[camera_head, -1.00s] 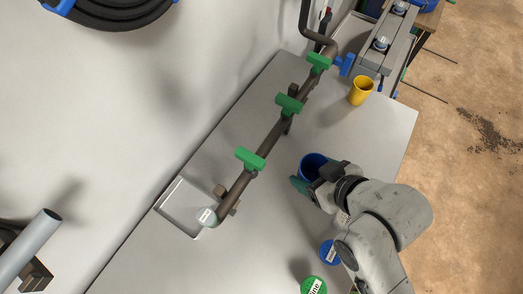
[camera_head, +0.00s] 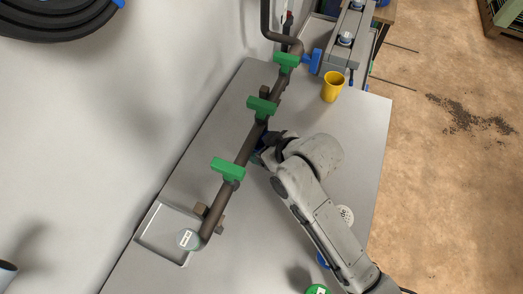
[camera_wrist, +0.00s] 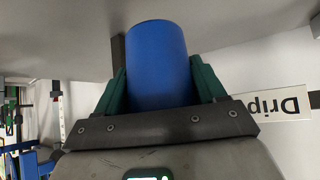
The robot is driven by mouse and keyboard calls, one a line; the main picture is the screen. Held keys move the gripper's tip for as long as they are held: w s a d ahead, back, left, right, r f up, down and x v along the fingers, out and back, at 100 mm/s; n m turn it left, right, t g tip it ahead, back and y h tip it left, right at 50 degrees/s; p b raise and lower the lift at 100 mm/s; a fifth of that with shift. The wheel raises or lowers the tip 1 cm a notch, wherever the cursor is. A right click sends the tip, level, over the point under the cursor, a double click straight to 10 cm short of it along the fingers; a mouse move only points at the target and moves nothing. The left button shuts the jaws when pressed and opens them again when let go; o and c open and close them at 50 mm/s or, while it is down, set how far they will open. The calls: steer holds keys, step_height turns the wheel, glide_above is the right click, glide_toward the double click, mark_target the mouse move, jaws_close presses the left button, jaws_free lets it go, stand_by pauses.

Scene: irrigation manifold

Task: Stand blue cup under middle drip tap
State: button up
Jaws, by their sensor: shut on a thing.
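The blue cup (camera_wrist: 158,65) is between the green fingers of my gripper (camera_wrist: 160,88), which is shut on it in the wrist view. In the head view my gripper (camera_head: 262,150) is beside the brown manifold pipe (camera_head: 246,148), and my arm hides most of the cup. The middle drip tap, with a green handle (camera_head: 262,106), is just above and beyond my gripper in the picture. The other green taps are the far one (camera_head: 286,61) and the near one (camera_head: 228,169). I cannot tell whether the cup touches the bench.
A yellow cup (camera_head: 332,86) stands on the grey bench (camera_head: 350,135) near the far tap. Round blue (camera_head: 321,260) and green (camera_head: 317,289) things are at the front.

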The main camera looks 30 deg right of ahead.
steer(key=shift+w+f, duration=0.2)
steer(key=shift+f, duration=0.05)
steer(key=shift+w+f, duration=0.1)
steer(key=shift+f, duration=1.6)
steer(key=shift+f, duration=0.15)
steer(key=o, duration=1.1)
steer(key=shift+r+p, duration=0.2)
steer(key=shift+p, duration=0.1)
steer(key=v, duration=1.2)
